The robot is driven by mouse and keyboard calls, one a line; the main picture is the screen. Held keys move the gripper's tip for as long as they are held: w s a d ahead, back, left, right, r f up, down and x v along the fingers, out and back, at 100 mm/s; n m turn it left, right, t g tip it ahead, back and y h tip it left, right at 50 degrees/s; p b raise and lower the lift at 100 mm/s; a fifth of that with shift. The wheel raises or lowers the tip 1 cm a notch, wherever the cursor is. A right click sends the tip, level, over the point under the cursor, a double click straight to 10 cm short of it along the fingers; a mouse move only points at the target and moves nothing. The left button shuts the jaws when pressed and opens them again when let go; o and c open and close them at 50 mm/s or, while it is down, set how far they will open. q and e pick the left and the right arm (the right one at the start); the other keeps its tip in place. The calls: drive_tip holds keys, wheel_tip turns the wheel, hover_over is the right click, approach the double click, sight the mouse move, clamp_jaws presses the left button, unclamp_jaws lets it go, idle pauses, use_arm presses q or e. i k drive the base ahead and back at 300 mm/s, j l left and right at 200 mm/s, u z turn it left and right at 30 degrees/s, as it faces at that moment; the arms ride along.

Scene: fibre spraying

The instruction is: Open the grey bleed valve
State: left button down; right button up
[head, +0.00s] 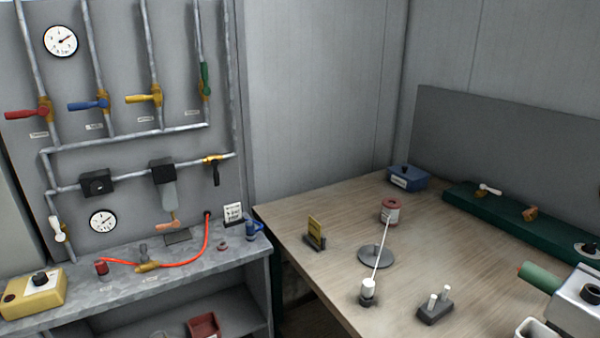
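A small valve with a grey handle (143,248) and a brass body (147,266) sits in the orange hose line on the grey bench at the left. The grey handle stands up above the brass body. I cannot tell from its angle whether the valve is open or shut. The orange hose (192,259) runs from a red fitting (102,267) through this valve and up to a port on the wall panel. A small label lies in front of the valve, too small to read. Neither of my grippers shows in this view.
The panel above carries red, blue, yellow and green lever valves (206,78), a black-handled valve (215,173) and a white-handled one (56,229). A yellow control box (34,293) stands left on the bench. A wooden table (300,280) with several items stands at right.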

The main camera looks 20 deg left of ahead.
sight(144, 258)
drive_tip(key=u, duration=1.55)
